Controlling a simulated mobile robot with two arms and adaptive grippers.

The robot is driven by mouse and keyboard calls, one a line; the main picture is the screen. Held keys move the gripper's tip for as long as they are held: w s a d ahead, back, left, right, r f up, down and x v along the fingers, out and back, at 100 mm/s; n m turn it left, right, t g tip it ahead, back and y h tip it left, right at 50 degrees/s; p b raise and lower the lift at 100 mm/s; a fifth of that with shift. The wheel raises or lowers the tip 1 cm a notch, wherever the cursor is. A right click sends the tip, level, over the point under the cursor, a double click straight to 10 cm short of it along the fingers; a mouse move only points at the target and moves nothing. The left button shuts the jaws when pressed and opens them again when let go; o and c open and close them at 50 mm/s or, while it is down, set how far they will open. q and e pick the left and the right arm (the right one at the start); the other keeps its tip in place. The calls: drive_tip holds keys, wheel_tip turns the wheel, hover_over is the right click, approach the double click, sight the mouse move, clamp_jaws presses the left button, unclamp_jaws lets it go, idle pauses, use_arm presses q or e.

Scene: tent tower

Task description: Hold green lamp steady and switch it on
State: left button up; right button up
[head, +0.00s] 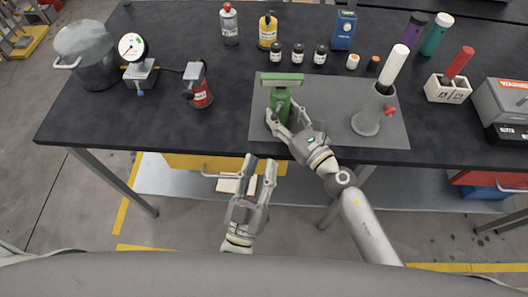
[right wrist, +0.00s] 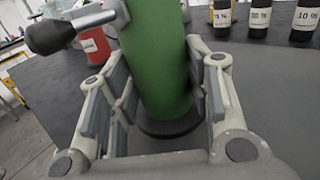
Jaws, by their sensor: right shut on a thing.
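The green lamp (head: 280,100) stands upright on a grey mat (head: 335,90) on the dark table, with a wide green and pale head on top. Its green post also fills the middle of the right wrist view (right wrist: 156,60), above a dark round base. My right gripper (head: 280,127) is shut on the post, with a finger on each side. My left gripper (head: 260,168) is open and empty, in front of the table's near edge and apart from the lamp.
A grey holder with a white tube (head: 368,122) stands on the mat at the right. A red device with a grey top (head: 201,93) stands left of the lamp. Small dark bottles (head: 298,54) stand behind it. The mat between lamp and holder is clear.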

sight(275, 115)
use_arm(q)
drive_tip(key=shift+c, duration=1)
drive_tip(key=shift+a+m, duration=0.15)
drive_tip(key=shift+m, duration=0.25)
drive_tip(key=shift+c, duration=0.2)
drive_tip(key=w+d+r+m+h, duration=0.1)
drive_tip(key=w+m, duration=0.1)
drive_tip(key=w, duration=0.1)
drive_tip(key=w+d+r+m+g+h, duration=0.1)
drive_tip(key=w+r+m, duration=0.1)
drive_tip(key=w, duration=0.2)
drive_tip(key=w+r+m+h, duration=0.1)
drive_tip(key=w+r, duration=0.1)
drive_tip(key=w, duration=0.2)
drive_tip(key=shift+d+r+m+h, duration=0.15)
drive_tip(key=shift+d+m+h, duration=0.25)
clamp_jaws()
